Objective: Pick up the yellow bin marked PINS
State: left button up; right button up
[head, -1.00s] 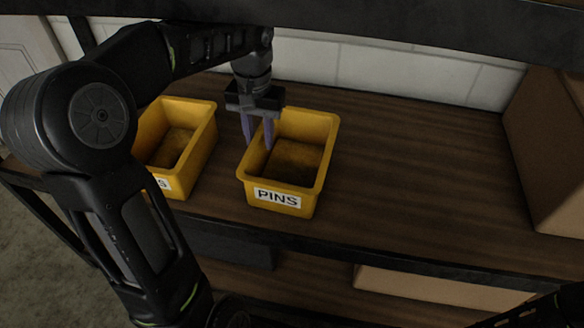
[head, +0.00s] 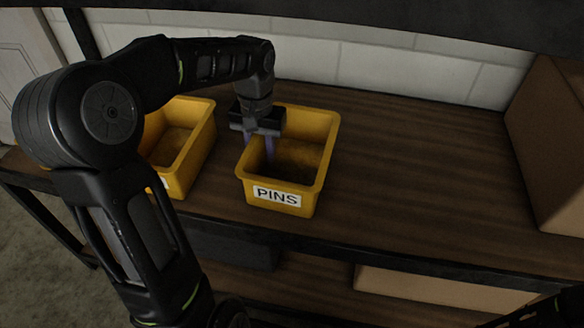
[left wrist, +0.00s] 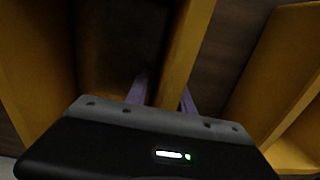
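The yellow bin marked PINS (head: 315,160) stands upright on the wooden shelf, its white label facing front. My left gripper (head: 258,148) points down over the bin's left wall. One finger is inside the bin and the other is outside, between it and the neighbouring bin. The left wrist view shows the bin's wall (left wrist: 188,55) running between the two fingers (left wrist: 163,95). The fingers are apart, with a gap beside the wall. The outer finger is partly hidden by the wall. My right gripper is not in view.
A second yellow bin (head: 190,160) stands close on the left, partly hidden by my left arm; its side also shows in the left wrist view (left wrist: 275,70). A cardboard box (head: 555,150) stands at the right. The shelf (head: 420,170) between is clear. A dark beam (head: 400,25) crosses above.

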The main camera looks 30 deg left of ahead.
pick_arm(q)
notch_tip(320, 180, down, 2)
jog(key=shift+c, duration=0.6)
grip_shut()
jog(key=shift+r, duration=0.1)
dwell(1.2)
